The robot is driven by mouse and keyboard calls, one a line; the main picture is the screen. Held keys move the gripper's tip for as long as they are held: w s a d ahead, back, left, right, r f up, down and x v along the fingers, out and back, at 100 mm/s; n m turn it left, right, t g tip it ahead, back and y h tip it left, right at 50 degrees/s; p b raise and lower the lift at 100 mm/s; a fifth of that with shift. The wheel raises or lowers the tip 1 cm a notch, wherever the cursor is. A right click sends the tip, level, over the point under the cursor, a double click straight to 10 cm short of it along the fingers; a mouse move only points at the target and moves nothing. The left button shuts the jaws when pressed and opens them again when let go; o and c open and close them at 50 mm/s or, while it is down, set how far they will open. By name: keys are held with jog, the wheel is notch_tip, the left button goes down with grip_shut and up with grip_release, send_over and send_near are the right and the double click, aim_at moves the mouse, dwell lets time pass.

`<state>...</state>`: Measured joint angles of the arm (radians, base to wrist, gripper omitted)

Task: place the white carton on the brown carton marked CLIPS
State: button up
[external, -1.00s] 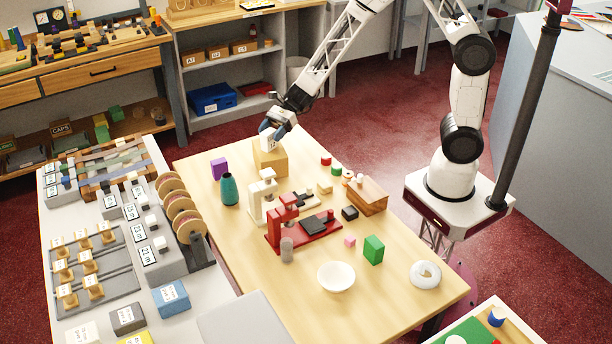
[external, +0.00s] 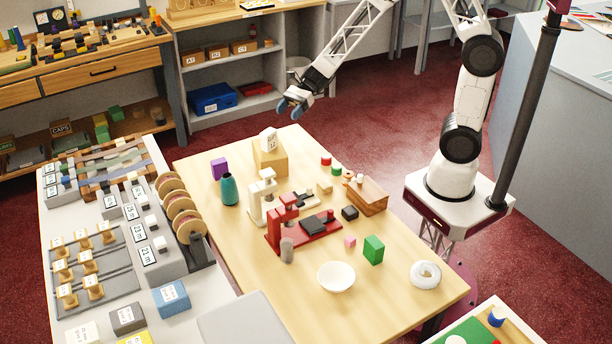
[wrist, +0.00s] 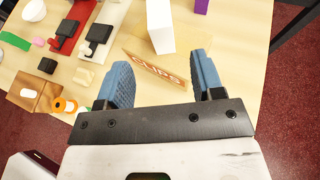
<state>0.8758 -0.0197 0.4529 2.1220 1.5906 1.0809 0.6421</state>
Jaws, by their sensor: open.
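The white carton (external: 268,139) stands on top of the brown carton (external: 271,162) near the table's far end. In the wrist view the white carton (wrist: 158,27) stands behind the brown carton's face marked CLIPS (wrist: 153,69), its top cut off by the frame edge. My gripper (external: 287,106) is open and empty, above and apart from both cartons. In the wrist view my gripper's two blue fingers (wrist: 162,68) are spread, with nothing held between them.
A purple block (external: 219,168) and teal vase (external: 229,189) stand left of the cartons. A white machine (external: 263,198) and red machine (external: 300,226) are nearer. A wooden box (external: 367,196), small blocks and white bowl (external: 336,277) occupy the table's right and front.

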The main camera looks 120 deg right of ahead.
jog(key=shift+a, duration=0.1)
dwell(0.6)
jog(key=s+a+r+n+g+y, duration=0.1)
jog(key=s+a+r+n+g, duration=0.15)
jog(key=a+n, duration=0.4)
jog(key=s+a+r+n+g+y, duration=0.1)
jog(key=a+r+n+g, duration=0.2)
jog(key=a, duration=0.7)
jog(key=s+a+r+n+g, duration=0.1)
jog(key=a+r+n+g, duration=0.15)
jog(key=a+n, duration=0.4)
jog(key=s+a+r+n+g+h, duration=0.1)
jog(key=s+a+r+n+h, duration=0.2)
jog(key=s+a+n, duration=0.3)
jog(key=s+a+r+n+g+h, duration=0.1)
jog(key=s+a+r+n+h, duration=0.3)
jog(key=s+a+n, duration=0.3)
jog(key=s+n, duration=0.2)
jog(key=s, duration=0.2)
jog(key=shift+s+a, duration=0.15)
jog(key=shift+a, duration=0.15)
